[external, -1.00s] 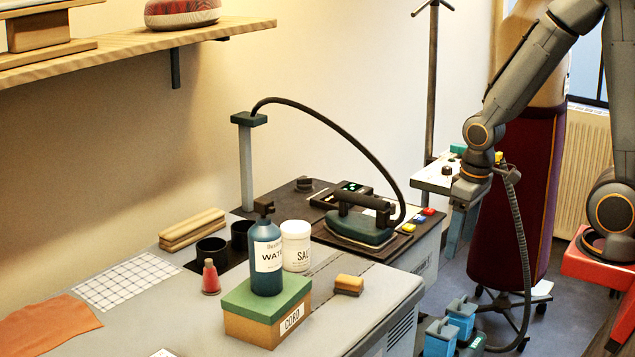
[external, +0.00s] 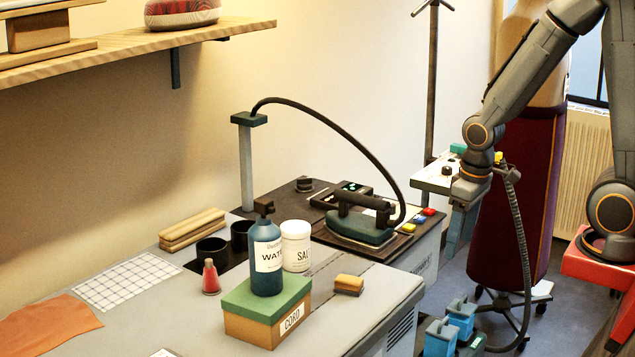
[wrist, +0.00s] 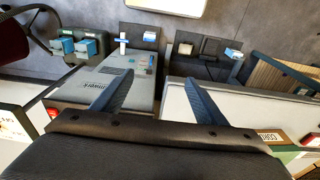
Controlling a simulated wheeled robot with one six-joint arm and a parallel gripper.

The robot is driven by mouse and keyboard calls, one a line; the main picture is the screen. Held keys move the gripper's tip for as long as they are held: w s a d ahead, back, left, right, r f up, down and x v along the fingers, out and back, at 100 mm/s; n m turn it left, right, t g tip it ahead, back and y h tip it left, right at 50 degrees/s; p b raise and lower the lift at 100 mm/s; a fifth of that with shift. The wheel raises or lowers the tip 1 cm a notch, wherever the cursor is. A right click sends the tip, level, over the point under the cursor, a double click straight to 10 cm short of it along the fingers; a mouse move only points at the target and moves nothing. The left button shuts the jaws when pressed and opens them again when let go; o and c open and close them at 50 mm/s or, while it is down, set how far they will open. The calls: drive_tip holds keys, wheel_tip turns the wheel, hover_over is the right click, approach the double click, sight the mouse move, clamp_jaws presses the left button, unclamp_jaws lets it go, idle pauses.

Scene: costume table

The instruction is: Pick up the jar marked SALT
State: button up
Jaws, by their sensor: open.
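The white jar marked SALT (external: 296,248) stands upright on the table, right of and partly behind the dark bottle marked WATER (external: 267,262). Its left part is hidden by that bottle. My gripper (external: 457,232) is well to the right of the jar, past the table's right end, pointing down with nothing in it. In the wrist view, my gripper (wrist: 158,77) has its two blue-grey fingers spread apart and empty. I cannot make out the jar in the wrist view.
The bottle stands on or just behind a green-lidded box (external: 266,313) in front of the jar. An iron (external: 360,228) with an arching hose stands between the jar and my arm. A tan-topped block (external: 349,284) and a small red bottle (external: 210,277) are nearby.

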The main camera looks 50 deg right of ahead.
sight(309, 226)
drive_tip(key=shift+o, duration=0.9)
drive_tip(key=w+a+n+t+y+b, duration=0.1)
drive_tip(key=w+a, duration=0.3)
drive_tip(key=w, duration=0.6)
drive_tip(key=w+a+n+t+y, duration=0.1)
drive_tip(key=w+a+n, duration=0.2)
drive_tip(key=w, duration=0.7)
drive_tip(key=w+a+r+n+t+y+b, duration=0.1)
drive_tip(key=w+a+n+t, duration=0.1)
drive_tip(key=w+a, duration=0.4)
drive_tip(key=shift+w+a+n+y+b, duration=0.1)
drive_tip(key=shift+w+n+y+b, duration=0.1)
drive_tip(key=shift+w, duration=0.8)
drive_tip(key=shift+w+a+n+y+b, duration=0.1)
drive_tip(key=shift+w+n+b, duration=0.1)
drive_tip(key=shift+w, duration=0.8)
drive_tip(key=shift+p+x, duration=1)
drive_tip(key=shift+x, duration=2.55)
drive_tip(key=shift+w+r, duration=0.1)
drive_tip(key=shift+w, duration=0.05)
